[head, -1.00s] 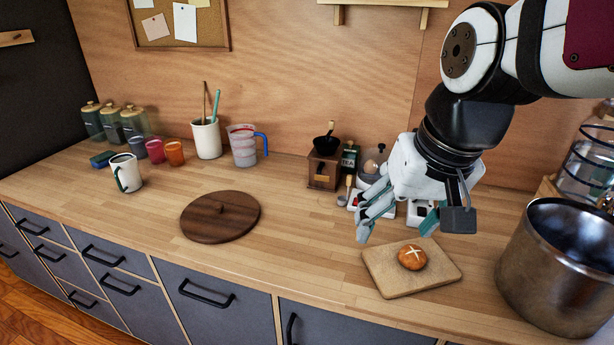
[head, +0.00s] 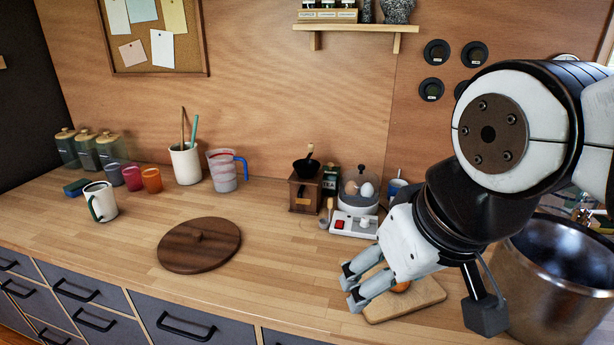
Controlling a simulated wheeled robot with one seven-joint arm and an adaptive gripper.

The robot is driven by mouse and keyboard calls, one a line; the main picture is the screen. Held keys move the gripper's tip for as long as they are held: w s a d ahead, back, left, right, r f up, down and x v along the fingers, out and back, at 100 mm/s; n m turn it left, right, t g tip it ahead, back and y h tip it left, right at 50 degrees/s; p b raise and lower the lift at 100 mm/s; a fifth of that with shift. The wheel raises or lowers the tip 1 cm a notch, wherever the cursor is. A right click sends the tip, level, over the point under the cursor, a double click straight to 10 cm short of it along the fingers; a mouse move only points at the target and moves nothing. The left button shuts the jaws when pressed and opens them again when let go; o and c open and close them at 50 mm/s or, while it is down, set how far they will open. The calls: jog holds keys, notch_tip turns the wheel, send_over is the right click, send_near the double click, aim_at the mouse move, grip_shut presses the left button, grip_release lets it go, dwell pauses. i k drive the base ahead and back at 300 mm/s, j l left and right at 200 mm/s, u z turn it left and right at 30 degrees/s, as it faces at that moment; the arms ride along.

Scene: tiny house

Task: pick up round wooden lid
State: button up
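The round wooden lid (head: 199,246) is a dark brown disc with a small knob on top. It lies flat on the wooden counter in the head view, left of the middle. My gripper (head: 350,288) is to the right of the lid and apart from it, over the left part of a small cutting board. Its two fingers point left and down toward the counter. I see no object between the fingertips, and the fingers look parted.
A large metal pot (head: 548,290) stands at the right. A coffee grinder (head: 305,192) and an egg cooker (head: 358,200) stand behind. Cups and a measuring jug (head: 222,171) stand behind the lid. The counter between lid and gripper is clear.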

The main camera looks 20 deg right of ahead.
aim_at(198, 246)
jog(key=z, duration=1.4)
jog(key=k+j+u, duration=0.1)
jog(key=u, duration=1.75)
jog(key=z, duration=1.9)
jog(key=j+u, duration=0.3)
jog(key=j, duration=2.45)
